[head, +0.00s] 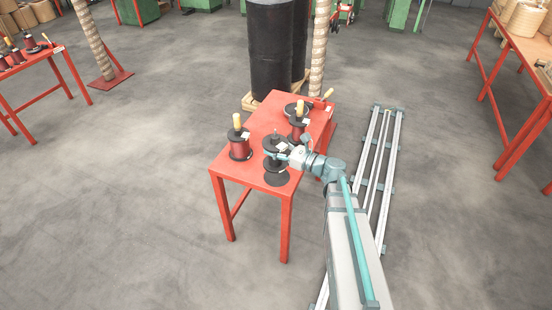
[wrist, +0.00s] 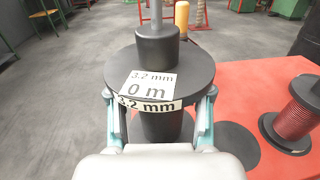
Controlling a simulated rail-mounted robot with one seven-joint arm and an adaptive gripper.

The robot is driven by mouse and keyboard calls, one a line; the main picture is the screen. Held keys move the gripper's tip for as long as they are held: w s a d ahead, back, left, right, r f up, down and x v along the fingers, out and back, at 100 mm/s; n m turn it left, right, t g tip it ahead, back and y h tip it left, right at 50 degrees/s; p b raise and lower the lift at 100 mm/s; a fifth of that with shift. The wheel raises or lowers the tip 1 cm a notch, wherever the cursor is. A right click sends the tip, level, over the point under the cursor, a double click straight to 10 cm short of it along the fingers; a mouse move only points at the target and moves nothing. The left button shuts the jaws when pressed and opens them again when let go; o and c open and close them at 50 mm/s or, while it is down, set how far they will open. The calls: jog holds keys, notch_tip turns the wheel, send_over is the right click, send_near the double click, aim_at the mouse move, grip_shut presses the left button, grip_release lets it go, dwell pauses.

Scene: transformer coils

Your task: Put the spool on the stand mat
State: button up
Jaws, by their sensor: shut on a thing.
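The spool (head: 275,143) is black, with white labels reading "3.2 mm" and "0 m"; in the wrist view its upper flange (wrist: 190,65) fills the middle. My gripper (head: 284,155) is shut on it, with one finger on each side below the flange in the wrist view (wrist: 158,125). The spool is upright, and a grey rod (wrist: 156,12) rises from its top. A round dark mat (head: 277,178) lies on the red table near its front edge, just below the spool in the picture. The wrist view shows a dark disc (wrist: 238,148) on the table, right of the spool.
The red table (head: 225,172) carries a red-wire spool (head: 239,146) at left, another (head: 298,129) beyond my gripper, and a flat black spool (head: 292,109) at the back. Black drums (head: 273,55) and a rope-wrapped post (head: 319,45) stand behind. Floor rails (head: 392,160) run at right.

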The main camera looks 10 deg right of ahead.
aim_at(282, 162)
jog(key=shift+w+d+f+m+t+h, duration=0.1)
jog(key=shift+w+d+m+t+h, duration=0.2)
jog(key=shift+w+d+h, duration=0.15)
jog(key=shift+f+b, duration=2.5)
jog(key=shift+f, duration=0.8)
jog(key=shift+f+b, duration=0.3)
jog(key=shift+f, duration=0.3)
jog(key=o, duration=1.3)
jog(key=shift+c, duration=0.2)
